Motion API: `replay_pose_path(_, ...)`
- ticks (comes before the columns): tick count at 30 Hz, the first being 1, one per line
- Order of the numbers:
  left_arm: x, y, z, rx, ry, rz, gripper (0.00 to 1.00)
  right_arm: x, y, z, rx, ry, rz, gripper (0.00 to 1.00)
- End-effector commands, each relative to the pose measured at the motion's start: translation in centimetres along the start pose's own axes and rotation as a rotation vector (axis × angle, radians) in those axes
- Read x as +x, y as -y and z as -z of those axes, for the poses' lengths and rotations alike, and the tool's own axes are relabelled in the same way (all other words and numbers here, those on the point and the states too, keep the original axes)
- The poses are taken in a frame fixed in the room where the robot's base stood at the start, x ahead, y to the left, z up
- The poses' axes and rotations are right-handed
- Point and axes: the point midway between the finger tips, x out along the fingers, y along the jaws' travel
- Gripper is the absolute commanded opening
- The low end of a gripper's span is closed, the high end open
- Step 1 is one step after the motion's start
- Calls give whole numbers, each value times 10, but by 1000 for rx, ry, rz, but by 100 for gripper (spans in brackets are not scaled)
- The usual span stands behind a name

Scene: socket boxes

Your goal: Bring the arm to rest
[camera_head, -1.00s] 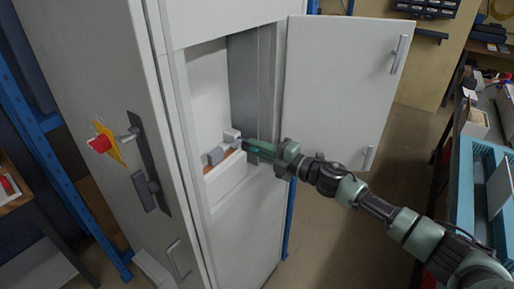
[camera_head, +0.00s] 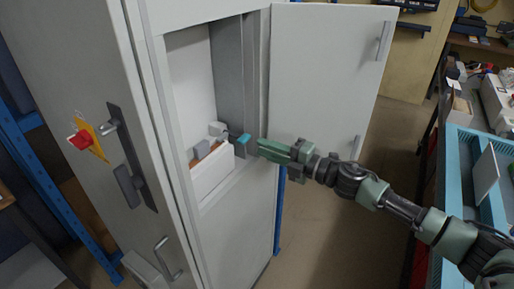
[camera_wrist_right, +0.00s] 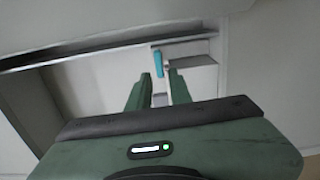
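My right arm reaches in from the lower right in the head view. My right gripper (camera_head: 262,147) is in front of the open cabinet (camera_head: 185,95), beside its open door (camera_head: 325,85). In the right wrist view the two green fingers (camera_wrist_right: 159,88) stand apart with a gap between them. A small cyan piece (camera_head: 244,139) lies just beyond the fingertips; it also shows ahead of the fingers in the right wrist view (camera_wrist_right: 158,62), and they do not seem to grip it. My left gripper is not in view.
A red and yellow switch (camera_head: 82,139) and a dark handle (camera_head: 130,160) are on the cabinet's left face. A light-blue tray (camera_head: 462,160) stands at the right. Floor is clear below the door.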

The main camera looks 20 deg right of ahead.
Motion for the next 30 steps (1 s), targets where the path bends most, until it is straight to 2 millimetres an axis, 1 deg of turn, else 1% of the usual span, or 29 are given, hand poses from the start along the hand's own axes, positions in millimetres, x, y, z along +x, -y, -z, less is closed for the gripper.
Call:
replay_pose_path(14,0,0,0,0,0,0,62,-2,0,0,1,0,-1,20)
replay_pose_path(17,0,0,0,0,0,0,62,1,4,6,35,19,-9,20)
replay_pose_path(19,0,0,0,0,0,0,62,4,11,15,108,63,-23,20)
replay_pose_path(22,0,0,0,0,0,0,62,4,31,32,287,188,-39,20)
replay_pose_path(23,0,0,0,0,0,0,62,2,40,38,357,236,-38,20)
replay_pose_path(25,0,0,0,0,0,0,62,-10,63,50,530,367,-22,20)
replay_pose_path(26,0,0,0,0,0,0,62,-17,75,56,606,425,-8,20)
replay_pose_path(27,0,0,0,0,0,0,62,-29,91,64,706,505,16,20)
replay_pose_path(29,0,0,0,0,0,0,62,-52,116,78,853,627,66,20)
replay_pose_path(30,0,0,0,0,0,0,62,-70,134,90,949,709,107,20)
